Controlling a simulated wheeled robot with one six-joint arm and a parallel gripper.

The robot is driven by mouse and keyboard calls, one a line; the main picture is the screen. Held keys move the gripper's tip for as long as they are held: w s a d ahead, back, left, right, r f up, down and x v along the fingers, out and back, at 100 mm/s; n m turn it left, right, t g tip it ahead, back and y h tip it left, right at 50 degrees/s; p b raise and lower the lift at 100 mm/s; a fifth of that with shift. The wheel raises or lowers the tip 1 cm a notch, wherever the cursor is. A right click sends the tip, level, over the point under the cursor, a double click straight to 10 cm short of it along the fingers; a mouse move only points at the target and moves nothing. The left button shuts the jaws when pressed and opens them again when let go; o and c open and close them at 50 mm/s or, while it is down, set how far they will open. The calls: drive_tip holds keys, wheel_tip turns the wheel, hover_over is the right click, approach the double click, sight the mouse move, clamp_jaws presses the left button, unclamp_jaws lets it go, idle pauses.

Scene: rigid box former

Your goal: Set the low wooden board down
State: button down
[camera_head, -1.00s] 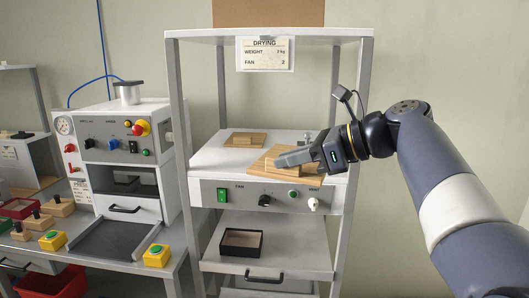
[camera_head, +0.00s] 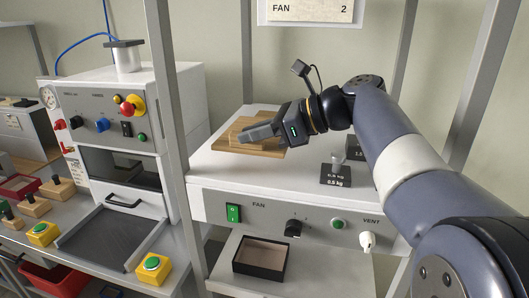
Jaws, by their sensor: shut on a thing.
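The wooden boards show on the white top of the drying unit (camera_head: 305,165), towards its back left. A flat light-brown board (camera_head: 262,150) with a raised block on it is under my gripper (camera_head: 262,130). My gripper is shut on the raised part of this board, with its fingers pointing left. More wood shows just behind, and the fingers hide where one board ends and another begins. I cannot tell whether the held board touches the white top or hangs slightly above it.
Dark weights, one marked 0.5 kg (camera_head: 338,174), stand right of the boards under my arm. Rack posts rise at left (camera_head: 165,100) and right. A FAN sign (camera_head: 310,10) hangs above. A dark open box (camera_head: 260,258) sits on the shelf below. The front of the white top is clear.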

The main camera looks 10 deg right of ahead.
drive_tip(key=shift+w+f, duration=0.5)
drive_tip(key=shift+f, duration=0.35)
wheel_tip(320, 180, down, 4)
drive_tip(key=shift+s+r+b, duration=0.1)
drive_tip(key=shift+r+b, duration=0.05)
drive_tip(key=shift+b, duration=0.15)
drive_tip(key=c, duration=1.4)
unclamp_jaws()
drive_tip(key=shift+o, duration=0.2)
